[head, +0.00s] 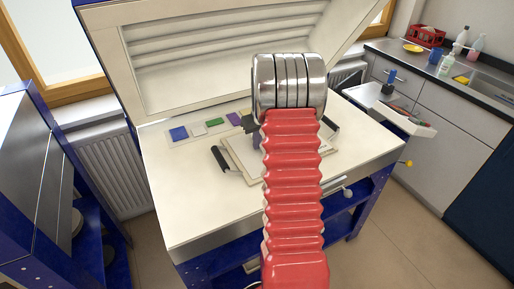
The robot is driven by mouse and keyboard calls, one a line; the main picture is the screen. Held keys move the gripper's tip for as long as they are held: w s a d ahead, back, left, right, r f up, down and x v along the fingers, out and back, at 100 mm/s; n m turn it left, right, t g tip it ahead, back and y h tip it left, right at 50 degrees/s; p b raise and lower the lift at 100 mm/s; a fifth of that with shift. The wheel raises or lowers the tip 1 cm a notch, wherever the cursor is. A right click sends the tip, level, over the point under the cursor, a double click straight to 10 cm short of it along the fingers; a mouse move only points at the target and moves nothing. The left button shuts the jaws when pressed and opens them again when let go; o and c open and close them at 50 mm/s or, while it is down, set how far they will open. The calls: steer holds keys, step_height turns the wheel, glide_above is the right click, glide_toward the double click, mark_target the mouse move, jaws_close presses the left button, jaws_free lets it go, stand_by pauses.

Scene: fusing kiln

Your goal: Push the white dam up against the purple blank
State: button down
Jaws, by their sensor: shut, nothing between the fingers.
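A small purple piece (234,118), which looks like the purple blank, lies at the end of a row of coloured pieces on the pale kiln bed (190,205). It is just left of my silver wrist. I cannot make out the white dam for certain; my arm covers the middle of the bed. A cream board (240,152) with a dark handle (220,158) lies on the bed, partly behind my arm. My gripper's fingers are hidden behind my wrist and red arm.
Blue (179,134), white (198,128) and green (215,122) pieces lie in the row. The raised kiln lid (190,60) stands behind. A side tray (390,108) is at the right. The bed's front left is clear.

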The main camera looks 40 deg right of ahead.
steer(key=shift+s+d, duration=0.25)
steer(key=shift+d, duration=0.6)
stand_by(1.2)
steer(key=shift+w+a, duration=0.2)
steer(key=shift+a, duration=0.35)
stand_by(0.3)
steer(key=shift+r, duration=0.15)
step_height(320, 180, up, 9)
stand_by(1.5)
stand_by(0.8)
